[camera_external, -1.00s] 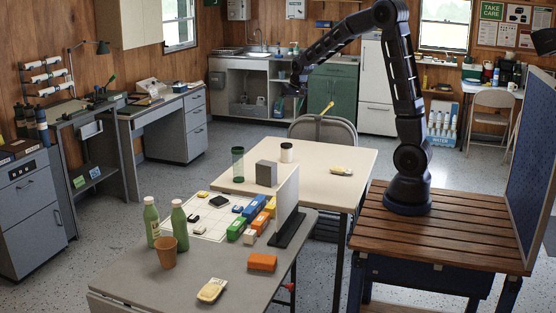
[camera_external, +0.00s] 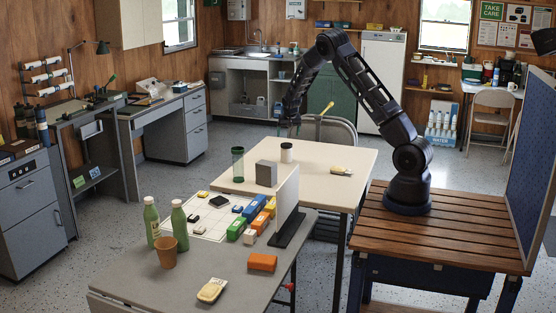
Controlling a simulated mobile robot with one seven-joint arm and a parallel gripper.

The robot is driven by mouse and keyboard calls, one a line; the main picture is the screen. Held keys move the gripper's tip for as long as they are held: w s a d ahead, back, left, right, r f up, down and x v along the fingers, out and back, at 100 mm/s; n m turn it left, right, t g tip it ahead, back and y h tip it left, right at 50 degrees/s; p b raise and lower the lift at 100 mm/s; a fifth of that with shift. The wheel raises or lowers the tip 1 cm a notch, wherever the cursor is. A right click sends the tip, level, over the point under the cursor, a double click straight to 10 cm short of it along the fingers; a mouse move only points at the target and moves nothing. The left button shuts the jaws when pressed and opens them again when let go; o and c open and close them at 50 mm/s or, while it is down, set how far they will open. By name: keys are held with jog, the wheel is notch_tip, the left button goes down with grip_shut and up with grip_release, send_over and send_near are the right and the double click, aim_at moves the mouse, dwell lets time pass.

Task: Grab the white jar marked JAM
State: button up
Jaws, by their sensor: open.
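A small white jar (camera_external: 286,154) with a dark lid stands upright toward the back of the cream table (camera_external: 330,187). It is the only white jar I see there; any JAM lettering is too small to read. My gripper (camera_external: 288,130) points down a little above the jar's lid in the picture, apparently apart from it. Its jaws are open with nothing visible between them. I cannot tell how far it is from the jar in depth.
A grey block (camera_external: 266,173) and a green clear tumbler (camera_external: 238,164) stand left of the jar. A yellow-handled item (camera_external: 341,170) lies to its right. A white upright panel (camera_external: 287,203) stands in front. A chair (camera_external: 340,133) is behind the table.

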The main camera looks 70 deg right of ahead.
aim_at(286, 144)
jog(key=x, duration=0.6)
jog(key=shift+a+x, duration=0.2)
jog(key=shift+x, duration=2.3)
jog(key=c, duration=1.3)
